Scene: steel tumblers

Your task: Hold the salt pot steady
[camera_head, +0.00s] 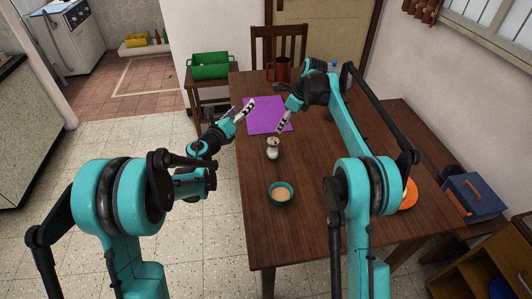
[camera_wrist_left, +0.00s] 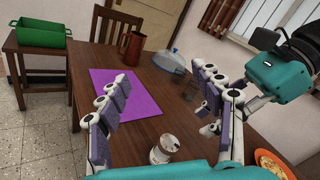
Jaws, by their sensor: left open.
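The salt pot (camera_head: 273,148) is a small pale, metallic shaker standing upright on the brown table near its left edge. In the left wrist view the salt pot (camera_wrist_left: 165,149) shows low in the middle, its lower part cut off by my gripper's body. My left gripper (camera_head: 245,110) is open and empty, beyond the pot and to its left in the head view; its spread fingers (camera_wrist_left: 160,95) frame the purple mat in the wrist view. My right gripper (camera_head: 283,122) is above the table just beyond the pot; its finger opening is not clear. Neither gripper visibly touches the pot.
A purple mat (camera_head: 262,118) lies beyond the pot. A teal bowl with pale contents (camera_head: 281,193) stands nearer. A brown mug (camera_wrist_left: 132,47) and a clear, blue-topped vessel (camera_wrist_left: 170,60) stand at the far end. An orange plate (camera_head: 409,196) lies right. The table's near end (camera_head: 285,240) is clear.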

